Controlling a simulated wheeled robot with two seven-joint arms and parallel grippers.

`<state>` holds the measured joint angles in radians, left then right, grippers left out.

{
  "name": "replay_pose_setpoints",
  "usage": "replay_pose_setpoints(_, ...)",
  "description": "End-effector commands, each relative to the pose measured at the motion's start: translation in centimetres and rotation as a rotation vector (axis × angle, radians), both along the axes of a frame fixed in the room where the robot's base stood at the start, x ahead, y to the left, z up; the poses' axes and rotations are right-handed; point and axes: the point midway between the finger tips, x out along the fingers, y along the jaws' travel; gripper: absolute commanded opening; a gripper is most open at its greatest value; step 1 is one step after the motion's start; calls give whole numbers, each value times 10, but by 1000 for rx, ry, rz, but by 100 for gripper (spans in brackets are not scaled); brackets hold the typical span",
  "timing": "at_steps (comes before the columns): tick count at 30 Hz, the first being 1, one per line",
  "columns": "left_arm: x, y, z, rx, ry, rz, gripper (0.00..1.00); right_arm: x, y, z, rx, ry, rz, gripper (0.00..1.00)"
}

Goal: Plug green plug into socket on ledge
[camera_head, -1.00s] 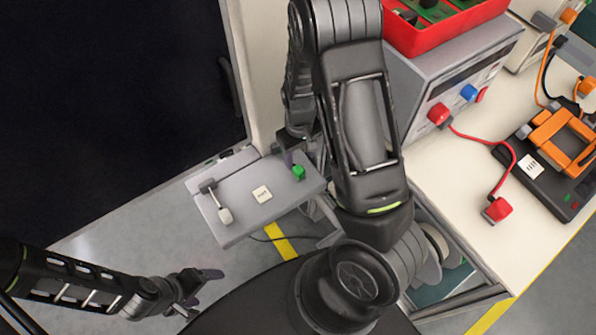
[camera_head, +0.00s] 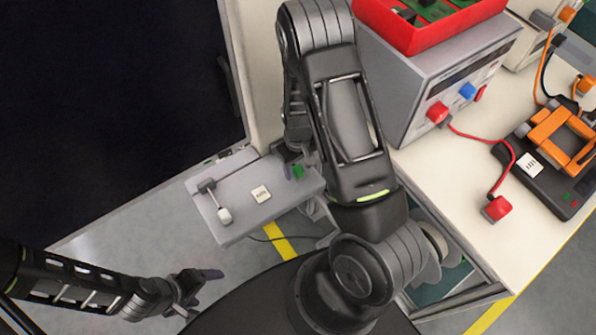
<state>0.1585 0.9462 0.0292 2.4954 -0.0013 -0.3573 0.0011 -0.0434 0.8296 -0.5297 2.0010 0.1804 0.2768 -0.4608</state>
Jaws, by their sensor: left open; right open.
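The grey ledge (camera_head: 240,222) juts out beside the dark cabinet opening. A small green plug (camera_head: 298,172) is at the right part of the ledge. I cannot tell whether it sits in a socket, and no socket is clear in this view. My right gripper (camera_head: 292,163) is open, its fingers reaching down at the green plug and partly covering it. I cannot tell whether they touch it. My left gripper (camera_head: 200,287) is open and empty, low at the left, well away from the ledge.
At right, a bench (camera_head: 440,190) holds a grey power unit (camera_head: 420,90), a red plug (camera_head: 497,208) on a cable and an orange-framed device (camera_head: 553,135).

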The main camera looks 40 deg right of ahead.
Motion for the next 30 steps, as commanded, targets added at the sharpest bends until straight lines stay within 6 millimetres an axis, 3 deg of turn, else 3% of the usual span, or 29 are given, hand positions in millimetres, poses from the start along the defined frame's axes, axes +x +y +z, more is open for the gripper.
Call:
replay_pose_setpoints(4, 0, 0, 0, 0, 0, 0, 81, 0, 0, -11, 0, 0, 0, 53)
replay_pose_setpoints(21, 0, 0, 0, 0, 0, 0, 81, 0, 0, -11, 0, -1, 0, 53)
replay_pose_setpoints(30, 0, 0, 0, 0, 0, 0, 81, 0, 0, -11, 0, 0, 0, 30)
